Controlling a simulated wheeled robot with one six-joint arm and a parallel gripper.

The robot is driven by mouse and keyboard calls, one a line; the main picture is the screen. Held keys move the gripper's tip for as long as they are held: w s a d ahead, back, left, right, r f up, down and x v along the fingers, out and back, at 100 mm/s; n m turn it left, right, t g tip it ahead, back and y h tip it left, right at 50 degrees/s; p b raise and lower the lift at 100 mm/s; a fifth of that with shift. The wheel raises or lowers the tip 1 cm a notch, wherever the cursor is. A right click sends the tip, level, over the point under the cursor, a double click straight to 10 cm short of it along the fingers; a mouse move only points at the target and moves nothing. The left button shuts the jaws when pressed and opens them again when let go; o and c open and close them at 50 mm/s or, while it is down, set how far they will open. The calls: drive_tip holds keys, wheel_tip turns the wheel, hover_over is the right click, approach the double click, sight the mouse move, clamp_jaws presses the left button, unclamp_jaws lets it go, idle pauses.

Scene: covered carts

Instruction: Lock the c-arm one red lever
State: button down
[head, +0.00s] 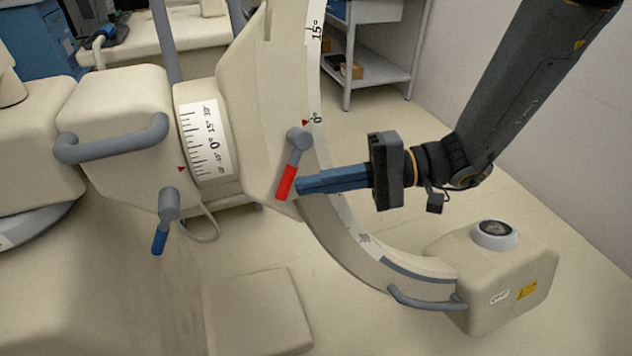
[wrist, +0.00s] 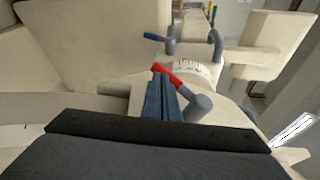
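The red lever (head: 286,183) hangs down and slightly left from its grey pivot (head: 299,138) on the C-arm (head: 257,110). In the wrist view the red lever (wrist: 166,73) shows just beyond my fingertips, with its grey pivot (wrist: 197,107) to the right. My gripper (head: 300,185) reaches in from the right with its blue fingertips right at the red part. In the wrist view my gripper's fingers (wrist: 160,84) lie close together, with nothing seen between them. I cannot tell whether the tips touch the lever.
A blue-tipped lever (head: 160,240) and a grey handle (head: 112,142) are to the left. The curved arm ends at a box (head: 495,275) at lower right. A metal shelf cart (head: 372,65) stands behind.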

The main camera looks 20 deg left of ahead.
drive_tip(key=f+b+v, duration=0.2)
drive_tip(key=v, duration=1.1)
drive_tip(key=shift+s+d+f, duration=0.15)
drive_tip(key=shift+d+f, duration=0.15)
drive_tip(key=shift+d, duration=0.25)
